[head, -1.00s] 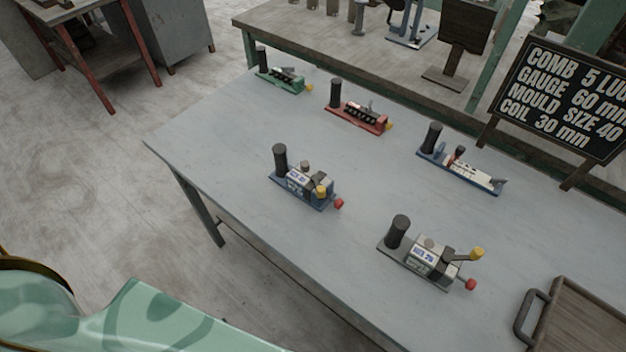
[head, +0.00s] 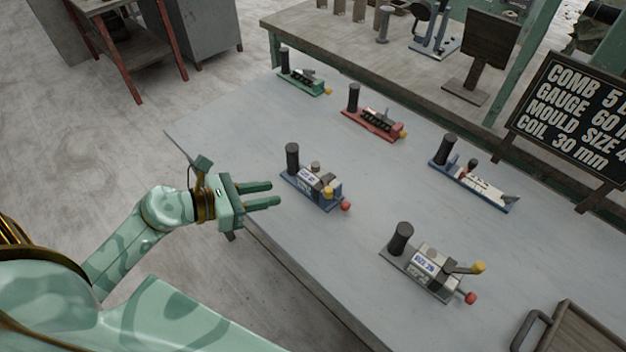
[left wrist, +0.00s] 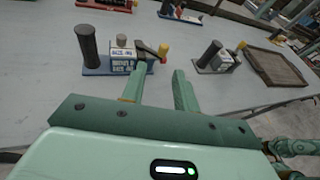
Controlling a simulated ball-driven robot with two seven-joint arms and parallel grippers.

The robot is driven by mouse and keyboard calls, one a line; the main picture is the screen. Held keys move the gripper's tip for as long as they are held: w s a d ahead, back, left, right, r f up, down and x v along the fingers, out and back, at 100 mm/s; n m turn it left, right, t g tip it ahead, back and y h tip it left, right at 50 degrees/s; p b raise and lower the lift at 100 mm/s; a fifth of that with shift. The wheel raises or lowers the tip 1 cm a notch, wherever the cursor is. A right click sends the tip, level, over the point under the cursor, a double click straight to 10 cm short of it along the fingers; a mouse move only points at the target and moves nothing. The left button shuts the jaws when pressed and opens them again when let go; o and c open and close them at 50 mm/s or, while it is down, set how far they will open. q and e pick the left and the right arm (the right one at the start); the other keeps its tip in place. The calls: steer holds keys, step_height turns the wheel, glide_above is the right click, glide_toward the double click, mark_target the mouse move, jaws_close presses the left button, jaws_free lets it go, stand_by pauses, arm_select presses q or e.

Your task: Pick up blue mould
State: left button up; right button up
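The blue mould (head: 315,192) stands upright on the grey table, with a blue base, a black upright handle, a white label, a yellow knob and a red knob. It also shows in the left wrist view (left wrist: 112,58), just ahead of the left finger. My left gripper (head: 277,194) is open and empty, at the table's near edge, left of the mould and apart from it. Its two spread fingers (left wrist: 159,70) show in the left wrist view, pointing toward the table.
A grey mould (head: 428,270) stands to the right and nearer. Behind are green (head: 303,82), red (head: 372,124) and another blue-based tool (head: 472,187). A brown tray (head: 572,335) is at lower right, a black sign (head: 577,115) at right. Bare table lies between the tools.

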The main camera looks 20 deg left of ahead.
arm_select(q)
steer(key=m+g, duration=0.1)
glide_toward(328, 192)
steer(key=w+d+f, duration=0.2)
steer(key=w+f, duration=0.1)
steer(key=w, duration=0.1)
steer(key=b+x, duration=0.1)
steer(key=x, duration=0.5)
steer(key=shift+s+d+b, duration=0.15)
steer(key=shift+d+b, duration=0.05)
steer(key=shift+b, duration=0.15)
steer(key=shift+r, duration=0.1)
jaws_close()
steer(key=shift+a, duration=0.1)
stand_by(0.7)
